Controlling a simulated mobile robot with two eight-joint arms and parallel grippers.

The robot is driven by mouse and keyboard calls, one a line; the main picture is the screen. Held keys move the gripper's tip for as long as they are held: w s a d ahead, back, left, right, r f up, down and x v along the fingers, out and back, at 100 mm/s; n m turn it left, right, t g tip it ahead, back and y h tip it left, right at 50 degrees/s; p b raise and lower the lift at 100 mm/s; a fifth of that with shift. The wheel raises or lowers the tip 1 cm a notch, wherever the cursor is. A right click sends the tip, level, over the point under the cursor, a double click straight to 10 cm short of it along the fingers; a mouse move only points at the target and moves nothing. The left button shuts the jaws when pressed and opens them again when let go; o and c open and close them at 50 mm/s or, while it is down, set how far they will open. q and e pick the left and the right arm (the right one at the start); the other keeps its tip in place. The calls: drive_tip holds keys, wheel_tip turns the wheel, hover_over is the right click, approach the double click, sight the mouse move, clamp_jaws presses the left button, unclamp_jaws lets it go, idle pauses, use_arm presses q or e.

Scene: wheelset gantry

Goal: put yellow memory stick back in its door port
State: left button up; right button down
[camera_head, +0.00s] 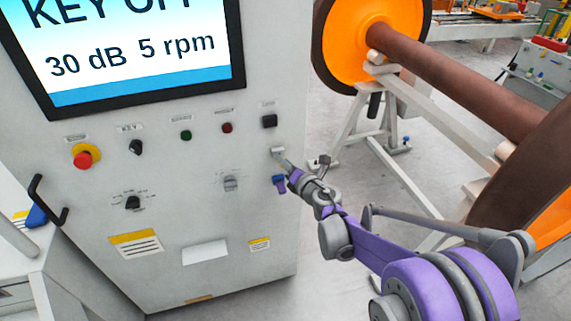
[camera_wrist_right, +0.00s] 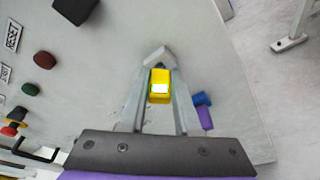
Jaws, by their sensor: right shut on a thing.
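The yellow memory stick (camera_wrist_right: 160,89) is between the two fingers of my right gripper (camera_wrist_right: 159,72), which is shut on it. The stick's far end points at a light grey block on the cabinet door, likely the port (camera_wrist_right: 154,55); I cannot tell whether it touches or enters it. In the head view the grey block (camera_head: 277,152) sits below a black square knob, and my right gripper (camera_head: 285,161) is right at it. The stick is not discernible in the head view. My left gripper is not in view.
A blue and purple item (camera_head: 279,184) hangs just below the gripper. An orange wheelset (camera_head: 372,40) on a stand is at right.

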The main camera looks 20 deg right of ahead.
drive_tip(key=shift+w, duration=0.55)
drive_tip(key=shift+w, duration=0.15)
drive_tip(key=c, duration=0.5)
unclamp_jaws()
drive_tip(key=shift+c, duration=0.2)
drive_tip(key=v, duration=1.1)
drive_tip(key=shift+b, duration=0.45)
